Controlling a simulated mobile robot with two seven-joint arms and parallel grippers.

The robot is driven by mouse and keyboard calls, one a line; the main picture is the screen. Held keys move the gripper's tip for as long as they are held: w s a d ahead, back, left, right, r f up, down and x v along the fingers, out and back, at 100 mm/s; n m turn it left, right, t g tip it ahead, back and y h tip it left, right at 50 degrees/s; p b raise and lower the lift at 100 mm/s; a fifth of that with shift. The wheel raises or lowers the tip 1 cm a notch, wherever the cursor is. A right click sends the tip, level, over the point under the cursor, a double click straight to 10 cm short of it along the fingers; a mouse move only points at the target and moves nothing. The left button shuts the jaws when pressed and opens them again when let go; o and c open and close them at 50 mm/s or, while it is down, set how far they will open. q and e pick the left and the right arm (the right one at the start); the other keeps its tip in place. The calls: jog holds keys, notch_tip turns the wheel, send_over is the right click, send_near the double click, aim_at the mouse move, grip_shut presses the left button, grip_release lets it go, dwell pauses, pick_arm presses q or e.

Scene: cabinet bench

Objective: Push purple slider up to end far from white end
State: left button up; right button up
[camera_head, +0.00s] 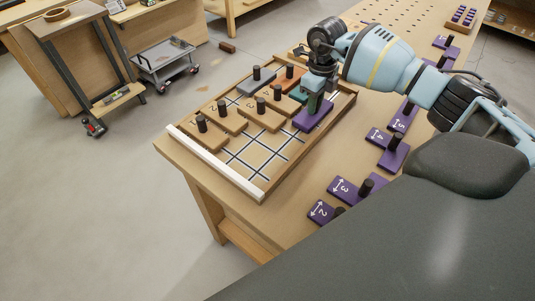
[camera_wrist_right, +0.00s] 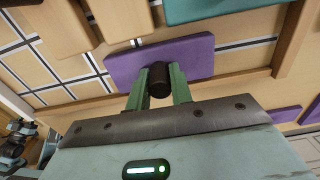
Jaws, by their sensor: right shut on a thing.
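The purple slider (camera_head: 312,117) lies on the gridded board (camera_head: 245,175) by its right side, away from the board's white end (camera_head: 215,165) at the lower left. In the right wrist view the purple slider (camera_wrist_right: 190,58) is a flat block with a dark upright peg (camera_wrist_right: 160,82). My right gripper (camera_wrist_right: 160,88) is shut on the peg, one green finger on each side. In the head view the right gripper (camera_head: 316,98) comes down onto the slider from above and hides most of its peg. My left gripper is not in view.
A teal block (camera_head: 298,94) is close beyond the slider, partly hidden by my gripper. Tan blocks (camera_head: 262,118), a grey block (camera_head: 256,82) and an orange block (camera_head: 287,80) with pegs share the board. Squares toward the white end are bare. Numbered purple pieces (camera_head: 393,150) lie along the bench's right.

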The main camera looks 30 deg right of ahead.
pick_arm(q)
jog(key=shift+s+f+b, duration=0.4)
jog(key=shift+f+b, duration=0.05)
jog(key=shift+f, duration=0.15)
pick_arm(e)
jog(key=shift+w+d, duration=0.25)
jog(key=shift+d, duration=0.45)
jog(key=shift+w+d, duration=0.2)
jog(key=shift+d, duration=0.45)
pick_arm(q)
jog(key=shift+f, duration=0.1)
pick_arm(e)
jog(key=shift+d, duration=0.1)
